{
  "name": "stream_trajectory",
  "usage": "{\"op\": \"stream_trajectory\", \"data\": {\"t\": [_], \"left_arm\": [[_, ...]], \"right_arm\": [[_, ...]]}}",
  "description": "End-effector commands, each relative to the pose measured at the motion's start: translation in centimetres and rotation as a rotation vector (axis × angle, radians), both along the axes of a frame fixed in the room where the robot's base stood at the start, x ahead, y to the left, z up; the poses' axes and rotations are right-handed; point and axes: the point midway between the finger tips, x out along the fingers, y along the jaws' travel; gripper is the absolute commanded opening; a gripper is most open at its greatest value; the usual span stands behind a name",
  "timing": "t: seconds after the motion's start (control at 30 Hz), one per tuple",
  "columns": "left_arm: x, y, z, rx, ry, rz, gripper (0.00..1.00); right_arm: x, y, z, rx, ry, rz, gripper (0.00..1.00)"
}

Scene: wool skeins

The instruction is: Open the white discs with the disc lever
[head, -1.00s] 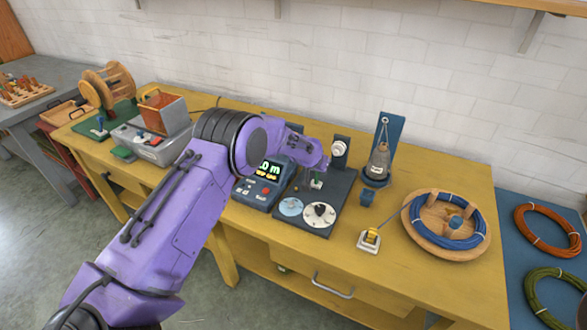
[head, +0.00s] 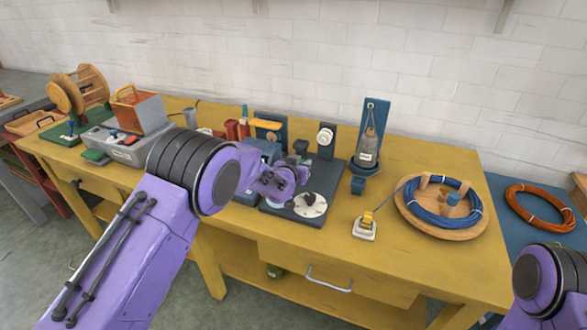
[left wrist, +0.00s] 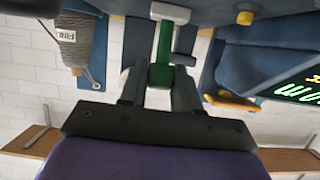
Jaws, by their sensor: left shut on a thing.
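The white discs (head: 326,136) sit on a dark post at the back of a dark grey base plate (head: 325,183) on the yellow bench. My left gripper (head: 301,152) is over this plate, just left of the discs. In the left wrist view its two dark fingers are shut on a green handle (left wrist: 162,68) with a white end piece (left wrist: 170,13); I take this to be the disc lever. In the head view my gripper hides the lever. I cannot tell whether the discs are apart. My right gripper is out of view; only part of its arm shows at bottom right.
A white dial (head: 310,204) lies on the plate's front. A small yellow-handled block (head: 365,226) and a wooden tray (head: 409,224) with blue cord (head: 470,205) are to the right.

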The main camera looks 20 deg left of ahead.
Motion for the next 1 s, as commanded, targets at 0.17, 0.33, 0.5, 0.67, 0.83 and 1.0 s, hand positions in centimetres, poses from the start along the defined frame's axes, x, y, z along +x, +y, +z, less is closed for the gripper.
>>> {"op": "stream_trajectory", "data": {"t": [0.17,0.33,0.5,0.67,0.83,1.0], "left_arm": [[0.1,-0.2,0.0,-0.001,-0.008,-0.002,0.0],[0.1,-0.2,0.1,-0.002,-0.008,-0.002,0.0],[0.1,-0.2,0.1,-0.002,-0.008,-0.002,0.53],[0.1,-0.2,0.0,-0.002,-0.007,-0.002,0.53],[-0.4,-0.1,0.2,-0.001,-0.007,-0.002,0.53],[-3.2,0.1,1.2,0.0,-0.007,-0.002,0.53]], "right_arm": [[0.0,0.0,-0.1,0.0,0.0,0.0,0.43],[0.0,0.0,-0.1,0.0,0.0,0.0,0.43],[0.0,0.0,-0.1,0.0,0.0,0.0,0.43],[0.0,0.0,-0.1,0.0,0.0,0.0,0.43],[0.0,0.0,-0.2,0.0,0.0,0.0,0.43],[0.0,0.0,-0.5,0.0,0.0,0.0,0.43]]}}
